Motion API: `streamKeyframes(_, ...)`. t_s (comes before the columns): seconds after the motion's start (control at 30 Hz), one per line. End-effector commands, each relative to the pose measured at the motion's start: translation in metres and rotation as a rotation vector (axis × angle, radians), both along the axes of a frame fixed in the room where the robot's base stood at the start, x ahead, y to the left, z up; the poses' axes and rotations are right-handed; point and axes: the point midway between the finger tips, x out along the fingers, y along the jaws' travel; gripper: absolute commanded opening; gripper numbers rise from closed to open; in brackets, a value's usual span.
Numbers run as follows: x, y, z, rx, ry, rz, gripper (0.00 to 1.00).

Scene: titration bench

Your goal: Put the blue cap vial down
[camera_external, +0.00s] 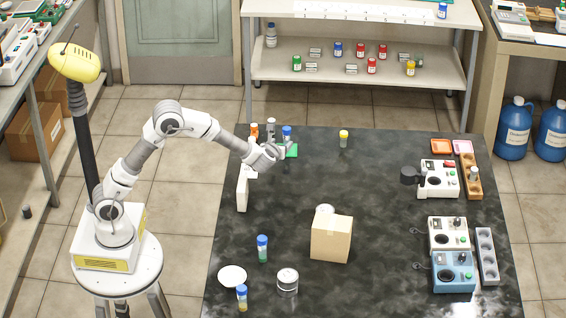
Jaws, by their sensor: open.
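My gripper (286,148) is open and low, right at this vial. Another vial with a blue cap (262,243) stands upright nearer the front left, apart from my gripper. A further blue-topped vial (242,296) stands at the front edge.
Vials with orange and grey caps stand close left of my gripper. A yellow-capped vial (344,138) stands to the right. A cardboard box (331,240) is mid-bench; instruments (437,179) line the right.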

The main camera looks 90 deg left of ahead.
Motion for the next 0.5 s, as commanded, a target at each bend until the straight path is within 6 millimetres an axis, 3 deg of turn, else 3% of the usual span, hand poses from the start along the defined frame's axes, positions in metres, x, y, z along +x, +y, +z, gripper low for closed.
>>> streamKeyframes(0.33, -0.004, -0.006, 0.006, -0.012, -0.020, 0.012, 0.62)
streamKeyframes(0.5, -0.030, -0.032, 0.032, -0.113, -0.169, 0.102, 0.62)
